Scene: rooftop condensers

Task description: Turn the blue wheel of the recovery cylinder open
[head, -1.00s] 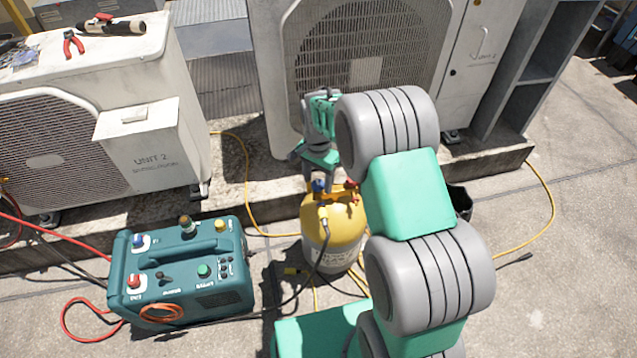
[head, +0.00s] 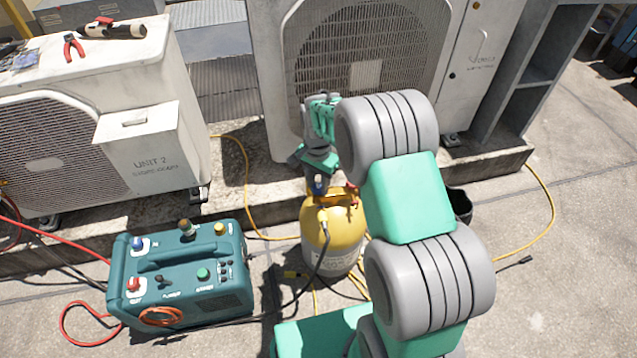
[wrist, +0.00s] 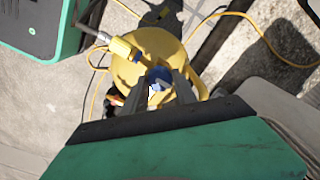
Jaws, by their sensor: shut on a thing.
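The recovery cylinder (head: 336,228) has a yellow top and a pale lower body and stands upright on the ground. Its blue wheel (head: 319,184) is on the left of the valve on top, and a red wheel (head: 352,190) is on the right. My gripper (head: 319,178) comes down from above onto the blue wheel. In the wrist view the blue wheel (wrist: 158,76) lies between the two dark fingers of my gripper (wrist: 164,86), which are shut on it. A white mark shows on the wheel. The red wheel is mostly hidden in the wrist view.
A teal recovery machine (head: 182,272) with hoses stands left of the cylinder. A yellow hose (head: 248,190) runs behind. Condenser units (head: 365,60) stand on a concrete ledge behind my arm. A dark bucket (head: 460,204) is at the right.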

